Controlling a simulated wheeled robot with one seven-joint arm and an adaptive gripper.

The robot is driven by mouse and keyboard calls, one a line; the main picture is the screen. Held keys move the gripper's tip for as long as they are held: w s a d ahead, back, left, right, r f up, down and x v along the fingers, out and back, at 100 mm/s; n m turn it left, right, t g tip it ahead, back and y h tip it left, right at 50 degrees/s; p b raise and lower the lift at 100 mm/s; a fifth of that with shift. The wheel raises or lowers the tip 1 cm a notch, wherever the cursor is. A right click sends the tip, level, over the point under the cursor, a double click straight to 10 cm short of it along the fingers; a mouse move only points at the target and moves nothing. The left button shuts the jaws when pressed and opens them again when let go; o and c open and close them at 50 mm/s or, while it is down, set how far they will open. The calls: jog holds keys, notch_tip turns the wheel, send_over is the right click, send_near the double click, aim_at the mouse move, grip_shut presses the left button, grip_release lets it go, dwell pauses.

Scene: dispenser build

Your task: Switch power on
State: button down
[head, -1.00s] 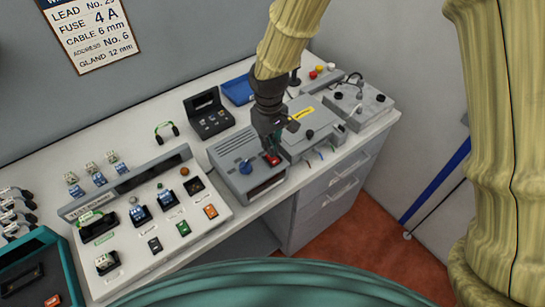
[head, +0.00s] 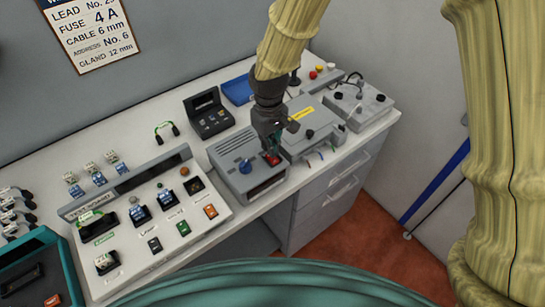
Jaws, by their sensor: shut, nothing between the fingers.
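A grey power unit (head: 228,153) with a blue knob (head: 245,167) and a dark front window stands on the bench. A red rocker switch (head: 271,159) is on its top at the right. My gripper (head: 272,148) points down with its fingertips at the red switch, shut and with nothing held. The fingertips partly hide the switch, and I cannot tell whether they touch it or which way it is set.
A sloped test panel (head: 165,236) with switches and modules stands to the left. A black open case (head: 211,119) and a blue tray (head: 238,91) lie behind. Grey boxes with loose wires (head: 325,127) stand close on the right.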

jog(key=shift+f+b, duration=0.5)
jog(key=shift+f, duration=0.55)
dwell(0.8)
jog(key=shift+r, duration=0.1)
jog(key=shift+r+p, duration=2.9)
jog(key=shift+r, duration=0.55)
